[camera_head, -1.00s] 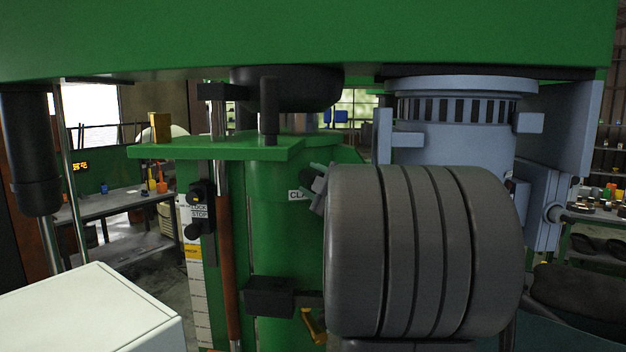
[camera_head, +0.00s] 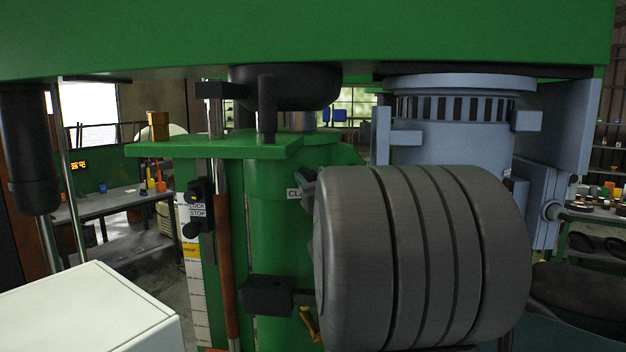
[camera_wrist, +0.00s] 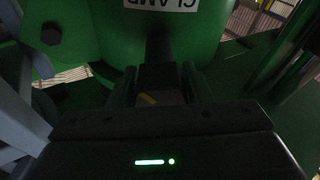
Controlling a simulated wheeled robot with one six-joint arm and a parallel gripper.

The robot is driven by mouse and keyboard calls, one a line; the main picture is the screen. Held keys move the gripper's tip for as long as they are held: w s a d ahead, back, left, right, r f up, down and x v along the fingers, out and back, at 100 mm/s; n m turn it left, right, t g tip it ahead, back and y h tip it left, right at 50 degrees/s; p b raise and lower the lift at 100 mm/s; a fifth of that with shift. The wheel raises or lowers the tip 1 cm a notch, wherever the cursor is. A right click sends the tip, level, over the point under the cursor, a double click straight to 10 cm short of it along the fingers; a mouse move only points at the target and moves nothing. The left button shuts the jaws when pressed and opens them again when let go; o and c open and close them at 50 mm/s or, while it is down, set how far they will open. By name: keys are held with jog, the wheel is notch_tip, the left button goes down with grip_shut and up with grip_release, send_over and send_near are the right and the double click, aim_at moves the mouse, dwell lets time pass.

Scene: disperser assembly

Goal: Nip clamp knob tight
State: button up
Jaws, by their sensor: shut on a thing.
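The clamp knob (camera_wrist: 157,74) is a dark block on a short dark stem, standing out from the green column just by the "CLAMP" label, which is upside down in the wrist view. My gripper (camera_wrist: 158,88) is shut on it, with one dark finger on each side. In the head view my thick grey wrist hides the knob and most of my gripper. Only a small dark part shows at the wrist's left edge, beside the partly covered label (camera_head: 293,193). How tight the knob is cannot be seen.
The green column (camera_head: 275,220) stands close to my wrist. A black block (camera_head: 268,296) with a rod and a yellow lever (camera_head: 309,324) sit low on it. A green overhead body (camera_head: 300,40) and a pale blue motor housing (camera_head: 450,140) are close above. A white box top (camera_head: 85,310) is at lower left.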

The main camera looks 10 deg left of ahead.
jog(key=m, duration=0.2)
jog(key=m+h, duration=0.1)
jog(key=m+t, duration=0.1)
jog(key=m, duration=0.1)
jog(key=shift+f+m+b, duration=0.3)
jog(key=shift+m+h, duration=0.7)
jog(key=shift+m, duration=1.2)
jog(key=shift+r, duration=0.1)
jog(key=shift+d, duration=0.1)
jog(key=o, duration=1)
jog(key=shift+r, duration=0.1)
jog(key=b+v, duration=0.3)
jog(key=v, duration=1)
jog(key=shift+s+f, duration=0.25)
jog(key=shift+s, duration=0.15)
